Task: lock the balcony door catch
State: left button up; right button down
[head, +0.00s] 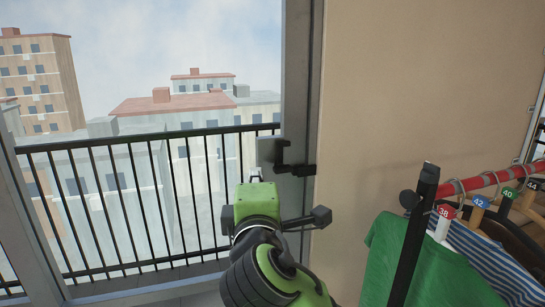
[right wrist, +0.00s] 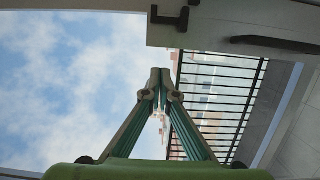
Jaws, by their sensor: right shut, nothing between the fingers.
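The balcony door (head: 297,75) has a grey frame beside clear glass. A dark catch (head: 284,153) sits on a grey plate on this frame, with a dark block just below and to its right. In the right wrist view a dark hooked piece (right wrist: 171,19) shows on a grey panel at the top. My right gripper (head: 256,172), with a green body, is just below and left of the catch. Its two fingertips (right wrist: 160,74) are together and empty, apart from the hooked piece in the wrist view. I cannot tell the catch's lock state. My left gripper is out of view.
A beige wall (head: 420,80) stands right of the door. A clothes rack (head: 482,182) with several hanging garments, one a green shirt (head: 425,265), is at the lower right, close to my right arm. A black railing (head: 130,200) shows through the glass. A dark bar (right wrist: 275,43) is right of the hooked piece.

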jog(key=p, duration=0.3)
send_near(272, 151)
jog(key=w+a, duration=0.4)
jog(key=shift+w+a+r, duration=0.15)
jog(key=d+p, duration=0.1)
jog(key=w+d+p, duration=0.1)
jog(key=shift+w+d, duration=0.3)
jog(key=shift+d, duration=0.65)
jog(key=shift+a, duration=0.1)
jog(key=shift+w, duration=0.1)
jog(key=shift+w, duration=0.1)
